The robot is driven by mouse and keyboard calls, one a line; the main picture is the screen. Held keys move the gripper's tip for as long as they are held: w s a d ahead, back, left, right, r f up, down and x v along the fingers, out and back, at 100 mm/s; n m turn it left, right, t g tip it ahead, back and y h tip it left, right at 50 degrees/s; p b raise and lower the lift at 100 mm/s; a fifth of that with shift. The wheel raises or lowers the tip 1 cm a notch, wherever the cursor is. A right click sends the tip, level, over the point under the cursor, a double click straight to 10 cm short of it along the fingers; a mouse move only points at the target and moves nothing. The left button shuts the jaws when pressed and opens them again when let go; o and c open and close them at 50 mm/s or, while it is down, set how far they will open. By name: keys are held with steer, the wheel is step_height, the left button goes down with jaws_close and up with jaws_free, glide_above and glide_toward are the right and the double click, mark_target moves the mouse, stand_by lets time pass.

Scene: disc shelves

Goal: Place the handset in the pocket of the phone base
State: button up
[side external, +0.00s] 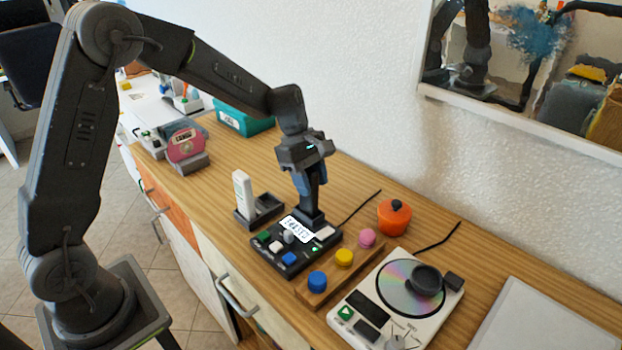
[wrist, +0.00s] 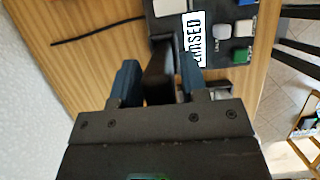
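The white handset (side external: 243,194) stands upright in the left part of the dark phone base (side external: 270,208). The base has an open pocket to the right of the handset. My gripper (side external: 311,205) points down over the back of the black button panel, right of the base and apart from the handset. In the wrist view, my gripper's two blue fingers (wrist: 161,82) stand on either side of a dark upright piece (wrist: 160,70) of the panel. I cannot tell whether they grip it. The handset is not visible in the wrist view.
The black panel (side external: 271,256) carries several buttons and a white printed label. A wooden strip (side external: 303,293) with coloured knobs, an orange pot (side external: 394,217) and a disc player (side external: 351,288) stand to the right. A pink device (side external: 186,146) and teal box (side external: 243,118) stand further back.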

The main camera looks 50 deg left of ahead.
steer(key=shift+o, duration=0.9)
steer(key=shift+r, duration=0.25)
steer(key=v, duration=1.1)
steer(key=s+d+r+m+t+y, duration=0.1)
steer(key=s+r+m, duration=0.3)
steer(key=s, duration=0.2)
steer(key=s+d+m+t+y, duration=0.1)
steer(key=s+m+t, duration=0.1)
steer(key=s+m, duration=0.5)
steer(key=s+f+m+t+y, duration=0.1)
steer(key=s+m+t+y, duration=0.1)
steer(key=s+m, duration=0.5)
steer(key=shift+s+d+t, duration=0.3)
steer(key=shift+s+d, duration=0.05)
steer(key=shift+s, duration=1.9)
